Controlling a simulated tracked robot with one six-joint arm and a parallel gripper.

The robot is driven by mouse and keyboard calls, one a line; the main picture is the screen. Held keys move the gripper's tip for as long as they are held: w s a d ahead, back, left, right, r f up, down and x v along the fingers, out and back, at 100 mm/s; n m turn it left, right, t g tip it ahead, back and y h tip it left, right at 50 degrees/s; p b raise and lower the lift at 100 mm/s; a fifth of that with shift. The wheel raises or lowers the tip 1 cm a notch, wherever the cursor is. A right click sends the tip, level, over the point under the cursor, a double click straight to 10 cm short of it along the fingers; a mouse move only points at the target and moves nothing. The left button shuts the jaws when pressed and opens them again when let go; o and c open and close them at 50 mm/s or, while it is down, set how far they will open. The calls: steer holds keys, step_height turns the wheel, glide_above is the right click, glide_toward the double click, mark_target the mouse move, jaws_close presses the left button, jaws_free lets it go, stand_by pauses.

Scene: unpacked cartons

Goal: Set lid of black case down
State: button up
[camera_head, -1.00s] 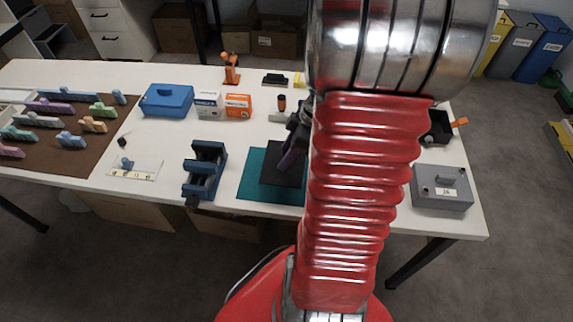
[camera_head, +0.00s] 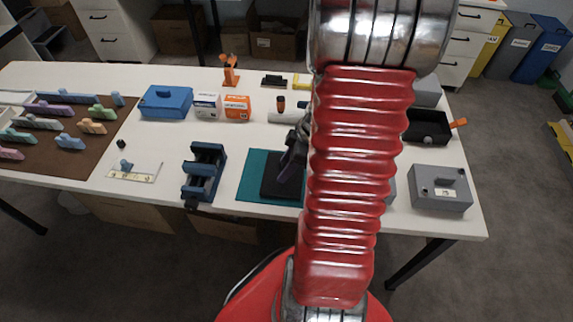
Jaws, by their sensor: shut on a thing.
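The lid of the black case (camera_head: 272,182) is a flat dark square over the teal mat (camera_head: 251,176). My gripper (camera_head: 289,168) is above it, shut on the lid, seemingly by its top. The lid looks level and lies low at the mat; I cannot tell whether it touches. My red arm hides the right part of the lid and of the mat. The open black case (camera_head: 427,127), with an orange part at its right side, stands at the right of the table, its left edge close to my arm in the picture.
A grey box (camera_head: 440,190) stands at the right front. A dark blue vice (camera_head: 204,172) stands left of the mat. Behind are a blue case (camera_head: 166,102), an orange carton (camera_head: 237,108) and a white one (camera_head: 207,105). The white table (camera_head: 248,137) is bare just behind the mat.

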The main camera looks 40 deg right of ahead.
steer(key=o, duration=1.1)
steer(key=v, duration=1.2)
steer(key=shift+a, duration=0.15)
steer(key=shift+s+a+r+m+t+h, duration=0.1)
steer(key=shift+a+r+m+t+h, duration=0.3)
steer(key=shift+a+r+m, duration=2.65)
steer(key=shift+a+r+n+t+h, duration=0.45)
steer(key=shift+a+r, duration=0.95)
steer(key=shift+a, duration=4.25)
steer(key=shift+s+a+r+m+t+h, duration=0.1)
steer(key=shift+a+r+m+t+h, duration=0.3)
steer(key=shift+a+r+m, duration=2.65)
